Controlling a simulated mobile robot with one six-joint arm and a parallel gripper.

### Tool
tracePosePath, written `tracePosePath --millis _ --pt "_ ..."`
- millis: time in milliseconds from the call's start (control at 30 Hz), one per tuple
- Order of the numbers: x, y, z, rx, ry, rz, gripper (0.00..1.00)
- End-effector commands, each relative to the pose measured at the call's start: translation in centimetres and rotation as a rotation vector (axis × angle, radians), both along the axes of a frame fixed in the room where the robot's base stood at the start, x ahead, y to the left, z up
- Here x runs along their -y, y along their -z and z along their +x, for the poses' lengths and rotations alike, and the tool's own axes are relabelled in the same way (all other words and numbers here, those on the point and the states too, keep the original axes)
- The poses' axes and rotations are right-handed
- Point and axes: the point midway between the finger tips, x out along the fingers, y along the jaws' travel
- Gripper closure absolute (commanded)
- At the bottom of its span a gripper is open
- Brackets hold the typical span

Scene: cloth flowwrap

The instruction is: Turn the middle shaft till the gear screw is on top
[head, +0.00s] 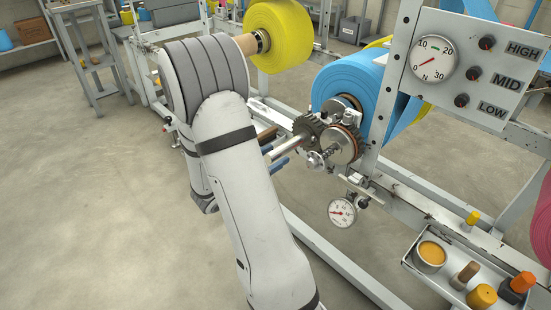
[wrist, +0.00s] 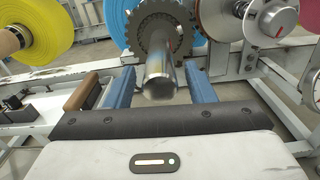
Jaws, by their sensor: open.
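The middle shaft (head: 286,149) is a bare silver rod sticking out of a dark toothed gear (head: 306,127) in front of the blue roll. In the wrist view the shaft (wrist: 161,78) points at me, with the gear (wrist: 158,30) behind it. My gripper (wrist: 159,76) is open, with one blue finger on each side of the shaft's end. Gaps show between shaft and fingers. In the head view my arm hides most of the gripper; the blue fingers (head: 278,164) show near the shaft's end. I cannot make out the gear screw in either view.
A handwheel-like disc (wrist: 271,17) and small knobs sit right of the gear. A yellow roll (head: 285,38) is at left, a blue roll (head: 345,85) behind.

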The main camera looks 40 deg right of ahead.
Motion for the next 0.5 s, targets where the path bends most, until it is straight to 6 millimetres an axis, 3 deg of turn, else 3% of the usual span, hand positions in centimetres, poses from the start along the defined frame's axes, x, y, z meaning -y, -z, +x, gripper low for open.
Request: tracePosePath --millis 133,433,500 --pt "1.19 0.07 0.03 0.001 0.002 0.001 0.51" --pt "1.46 0.0 0.05 0.0 0.002 0.001 0.51" --pt "1.45 0.0 0.04 0.0 0.002 0.001 0.55"
